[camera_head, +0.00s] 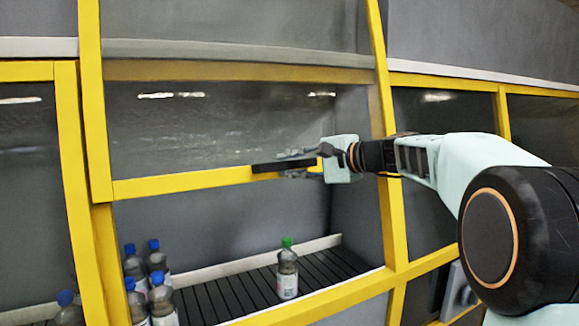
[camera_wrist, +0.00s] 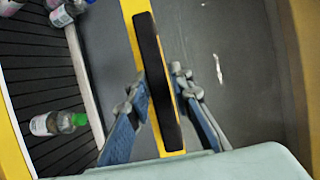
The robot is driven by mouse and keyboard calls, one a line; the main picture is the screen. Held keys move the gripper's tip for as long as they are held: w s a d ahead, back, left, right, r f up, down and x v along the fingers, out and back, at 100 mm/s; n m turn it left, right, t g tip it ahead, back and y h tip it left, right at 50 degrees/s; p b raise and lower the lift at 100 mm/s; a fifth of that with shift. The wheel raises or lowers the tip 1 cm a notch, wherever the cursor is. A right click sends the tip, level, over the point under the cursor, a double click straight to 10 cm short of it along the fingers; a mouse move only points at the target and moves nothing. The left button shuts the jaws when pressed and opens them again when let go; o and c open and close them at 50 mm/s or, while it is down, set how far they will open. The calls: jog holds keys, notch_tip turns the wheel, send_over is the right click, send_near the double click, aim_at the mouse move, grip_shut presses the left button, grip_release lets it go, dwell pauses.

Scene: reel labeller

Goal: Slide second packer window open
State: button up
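The packer window (camera_head: 220,130) is a clear pane in a yellow frame. Its yellow bottom bar (camera_head: 185,183) stands above the lower sill, leaving an open gap. A long black handle (camera_head: 283,165) is fixed to this bar; it also shows in the wrist view (camera_wrist: 157,80). My gripper (camera_head: 312,160) is at the handle's right part. The hidden contact faces cannot be seen.
Behind the gap, a green-capped bottle (camera_head: 287,270) stands on a black slatted conveyor (camera_head: 240,290). Several blue-capped bottles (camera_head: 160,295) stand at its left. A yellow post (camera_head: 392,200) borders the window on the right, behind my arm. Other yellow-framed panels flank it.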

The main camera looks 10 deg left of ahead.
jog(key=shift+o, duration=1.2)
jog(key=shift+f, duration=0.1)
jog(key=v, duration=1.2)
